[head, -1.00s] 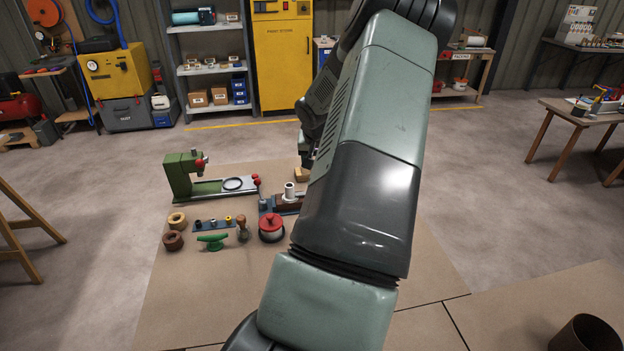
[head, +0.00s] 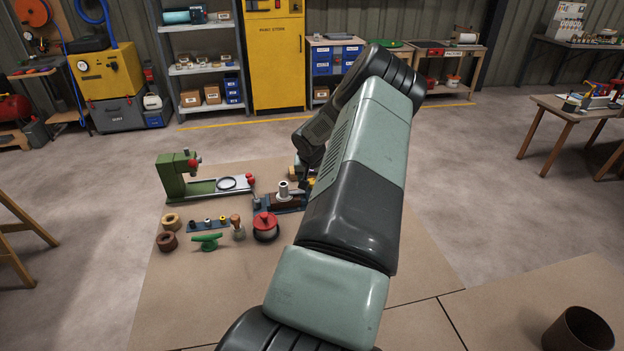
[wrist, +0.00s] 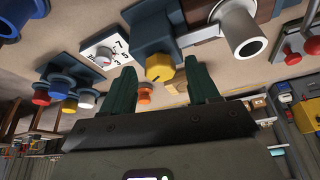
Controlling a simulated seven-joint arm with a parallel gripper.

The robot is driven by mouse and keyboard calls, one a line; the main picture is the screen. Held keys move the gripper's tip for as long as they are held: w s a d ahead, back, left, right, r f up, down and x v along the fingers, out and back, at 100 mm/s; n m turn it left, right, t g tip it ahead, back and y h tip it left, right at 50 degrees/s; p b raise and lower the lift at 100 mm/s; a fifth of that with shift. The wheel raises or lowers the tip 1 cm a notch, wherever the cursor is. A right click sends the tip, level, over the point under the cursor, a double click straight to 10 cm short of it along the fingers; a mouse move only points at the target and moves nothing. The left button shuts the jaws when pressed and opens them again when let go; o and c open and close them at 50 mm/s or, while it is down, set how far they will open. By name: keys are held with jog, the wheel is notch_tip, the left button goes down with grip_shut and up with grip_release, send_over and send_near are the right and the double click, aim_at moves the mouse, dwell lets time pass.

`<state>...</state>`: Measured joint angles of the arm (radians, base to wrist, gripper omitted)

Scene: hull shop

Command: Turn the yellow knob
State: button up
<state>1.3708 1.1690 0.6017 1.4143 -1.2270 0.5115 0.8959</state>
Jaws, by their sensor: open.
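The yellow knob (wrist: 160,68) shows in the wrist view on the end of a blue block (wrist: 150,28), with a dark line on its face. My gripper (wrist: 163,80) is open. Its two dark green fingers point toward the knob, one on each side of it in the picture. I cannot tell whether they touch it. Nothing is held between the fingers. In the head view my arm hides the gripper and most of the area around the knob.
Blue pieces with red, yellow and white ends (wrist: 66,88) stand nearby. A grey pipe fitting (wrist: 238,25) is on the other side. In the head view, a red-lidded pot (head: 265,227) and green vise-like tool (head: 175,174) stand left of my arm.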

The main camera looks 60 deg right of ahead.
jog(key=c, duration=1)
jog(key=shift+n, duration=0.3)
jog(key=n, duration=0.2)
jog(key=n+t+y, duration=0.1)
jog(key=n, duration=0.1)
jog(key=shift+s+d+n, duration=0.15)
jog(key=shift+s+n, duration=0.05)
jog(key=shift+n, duration=0.1)
jog(key=n+y, duration=0.1)
jog(key=n, duration=0.2)
jog(key=n+t+y, duration=0.1)
jog(key=n, duration=0.2)
jog(key=shift+d+y, duration=0.2)
jog(key=shift+y, duration=0.2)
jog(key=n+y, duration=0.1)
jog(key=n, duration=0.2)
jog(key=n+y, duration=0.1)
jog(key=n, duration=0.1)
jog(key=shift+w+d+n, duration=0.1)
jog(key=shift+d+n, duration=0.05)
jog(key=shift+n, duration=0.25)
jog(key=n, duration=0.2)
jog(key=n+g+y, duration=0.1)
jog(key=n, duration=0.1)
jog(key=shift+d+n+g+y, duration=0.1)
jog(key=shift+n+g+y, duration=0.2)
jog(key=shift+n, duration=0.1)
